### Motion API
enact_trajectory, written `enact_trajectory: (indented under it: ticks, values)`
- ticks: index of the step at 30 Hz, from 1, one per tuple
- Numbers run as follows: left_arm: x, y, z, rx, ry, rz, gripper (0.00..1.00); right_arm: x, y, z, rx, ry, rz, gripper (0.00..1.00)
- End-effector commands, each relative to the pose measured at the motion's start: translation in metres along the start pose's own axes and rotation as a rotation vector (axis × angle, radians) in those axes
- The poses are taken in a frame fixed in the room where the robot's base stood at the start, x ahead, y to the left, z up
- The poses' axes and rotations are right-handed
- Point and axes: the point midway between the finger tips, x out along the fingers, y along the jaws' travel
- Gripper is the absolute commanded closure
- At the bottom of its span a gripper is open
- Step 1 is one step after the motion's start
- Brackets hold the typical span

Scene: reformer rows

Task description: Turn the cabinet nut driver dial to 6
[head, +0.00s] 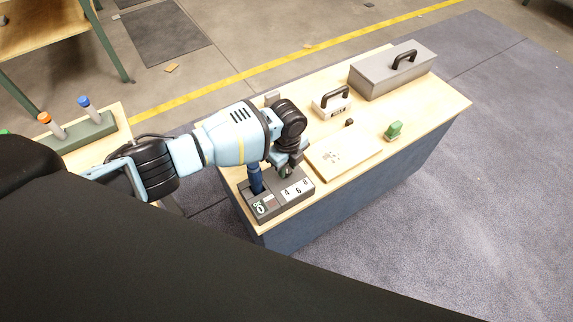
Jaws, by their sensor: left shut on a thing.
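The grey nut driver unit (265,210) sits at the near left end of the wooden cabinet top. Its white plate (297,190) carries the numbers 4, 6 and 8. A blue driver handle (255,178) stands upright at its left side. My left gripper (286,172) points down at the back of the number plate and is shut on the dial, which is mostly hidden by the fingers. The dial's pointer cannot be read. My right gripper is out of view.
On the cabinet top (440,105) are a light board (343,153), a green block (393,130), a small white case with a black handle (332,103) and a grey toolbox (392,70). A green rack (82,133) with drivers stands on another table at left.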

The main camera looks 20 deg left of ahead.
Motion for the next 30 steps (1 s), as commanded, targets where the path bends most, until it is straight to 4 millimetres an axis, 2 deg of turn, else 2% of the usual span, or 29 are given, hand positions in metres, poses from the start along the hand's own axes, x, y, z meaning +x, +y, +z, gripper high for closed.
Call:
enact_trajectory:
  ticks: [6, 15, 30]
  values:
    - [-0.003, 0.0, -0.001, -0.187, 0.001, 0.0, 0.94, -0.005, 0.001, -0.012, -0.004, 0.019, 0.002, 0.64]
    - [-0.002, 0.0, -0.001, -0.414, 0.001, -0.001, 0.94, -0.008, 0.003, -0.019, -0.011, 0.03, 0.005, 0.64]
    - [-0.001, 0.0, 0.0, -0.579, 0.001, -0.001, 0.94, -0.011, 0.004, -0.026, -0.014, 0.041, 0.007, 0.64]
